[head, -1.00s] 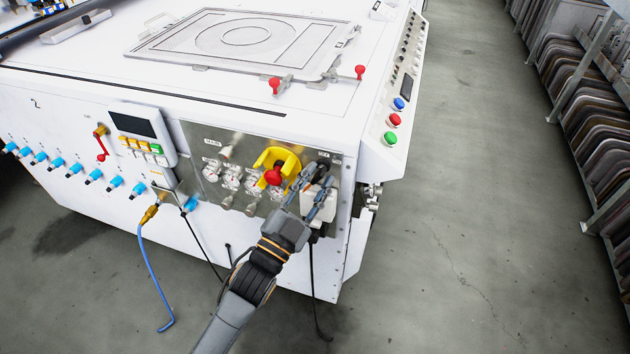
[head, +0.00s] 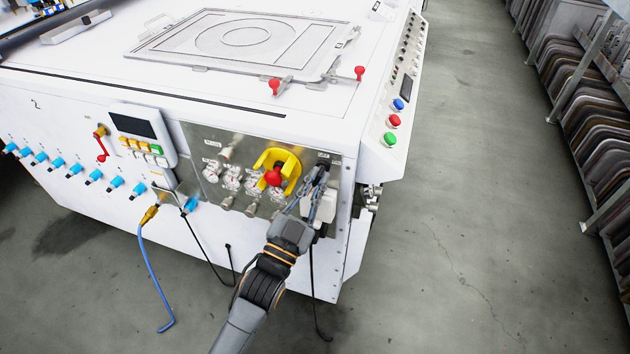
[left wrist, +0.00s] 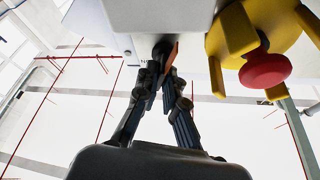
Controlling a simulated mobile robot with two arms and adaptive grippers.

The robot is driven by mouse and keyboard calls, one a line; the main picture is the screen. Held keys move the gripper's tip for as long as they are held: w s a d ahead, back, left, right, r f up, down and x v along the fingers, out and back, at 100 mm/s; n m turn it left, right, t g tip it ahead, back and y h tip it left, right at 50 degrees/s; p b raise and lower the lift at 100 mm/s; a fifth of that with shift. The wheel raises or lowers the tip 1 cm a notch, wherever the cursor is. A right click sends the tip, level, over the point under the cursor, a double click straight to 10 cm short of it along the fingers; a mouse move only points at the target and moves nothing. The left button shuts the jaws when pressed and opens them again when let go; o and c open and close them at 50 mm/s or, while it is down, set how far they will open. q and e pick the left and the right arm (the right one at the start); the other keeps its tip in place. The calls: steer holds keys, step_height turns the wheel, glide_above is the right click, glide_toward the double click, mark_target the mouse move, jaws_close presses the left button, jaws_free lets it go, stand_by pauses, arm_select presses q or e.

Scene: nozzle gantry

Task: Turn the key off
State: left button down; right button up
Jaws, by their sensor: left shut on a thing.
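The key is a small dark piece at the right end of the metal panel (head: 258,150). In the left wrist view a dark knob-like part, which looks like the key (left wrist: 160,50), shows with an orange strip beside it, under a white block. My left gripper (head: 320,176) reaches up to it from below in the head view. Its fingers converge, shut on the key; in the left wrist view the fingertips (left wrist: 163,72) meet around it. The fingers cover most of the key, so its turn angle cannot be told. My right gripper is not in view.
A white box (head: 324,209) is behind the fingers. Gauges (head: 232,180) and hanging cables are further left.

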arm_select(q)
steer(key=n+t+y, duration=0.1)
steer(key=n, duration=0.2)
steer(key=shift+y+p, duration=0.3)
steer(key=shift+f+n+t+y+p, duration=0.1)
steer(key=shift+n+t+y+p, duration=0.4)
steer(key=shift+n, duration=1.2)
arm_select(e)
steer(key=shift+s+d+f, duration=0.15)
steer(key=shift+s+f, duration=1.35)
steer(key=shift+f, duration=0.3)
arm_select(q)
steer(key=c, duration=1.5)
jaws_free()
steer(key=shift+o, duration=0.2)
steer(key=v, duration=1.2)
steer(key=shift+s+r, duration=0.15)
steer(key=shift+r, duration=0.15)
steer(key=shift+d, duration=0.1)
